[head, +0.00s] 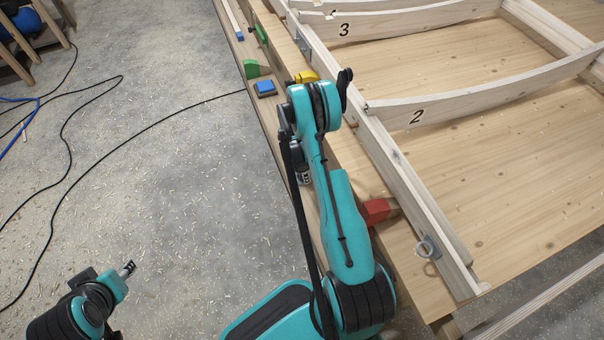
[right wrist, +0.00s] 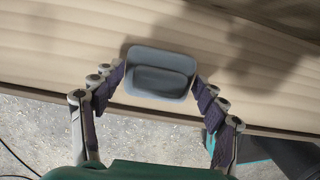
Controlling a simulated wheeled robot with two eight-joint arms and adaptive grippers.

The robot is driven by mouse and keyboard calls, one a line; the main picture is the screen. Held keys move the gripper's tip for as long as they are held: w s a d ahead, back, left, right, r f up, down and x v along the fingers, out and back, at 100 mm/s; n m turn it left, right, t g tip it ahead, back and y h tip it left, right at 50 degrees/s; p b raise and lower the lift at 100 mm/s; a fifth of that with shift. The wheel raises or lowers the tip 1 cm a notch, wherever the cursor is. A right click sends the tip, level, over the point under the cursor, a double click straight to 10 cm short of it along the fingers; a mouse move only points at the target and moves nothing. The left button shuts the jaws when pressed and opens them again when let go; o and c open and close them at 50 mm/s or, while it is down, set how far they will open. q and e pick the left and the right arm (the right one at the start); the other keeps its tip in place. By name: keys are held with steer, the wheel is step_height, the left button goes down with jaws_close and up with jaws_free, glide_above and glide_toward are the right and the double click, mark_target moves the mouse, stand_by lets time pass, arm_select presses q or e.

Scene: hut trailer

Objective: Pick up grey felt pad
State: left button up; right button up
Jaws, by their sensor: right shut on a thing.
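The grey felt pad (right wrist: 160,57) shows in the right wrist view as a rounded grey block with a raised oblong part. It is between the two fingers of my right gripper (right wrist: 159,82), which are shut on it from both sides. The pad is over or at the edge of the pale wooden surface; I cannot tell whether it still touches the wood. In the head view my right arm hides the pad and most of the right gripper. My left gripper (head: 127,268) shows only as a small tip at the lower left, and its opening cannot be made out.
The wooden workbench (head: 560,215) carries a timber frame with curved ribs numbered 2 and 3. Along its left edge lie a blue block (head: 265,88), a green block (head: 252,69), a yellow piece (head: 306,77) and a red block (head: 376,211). Cables (head: 68,125) cross the dusty floor.

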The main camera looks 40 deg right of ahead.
step_height(320, 180, up, 10)
steer(key=p, duration=0.4)
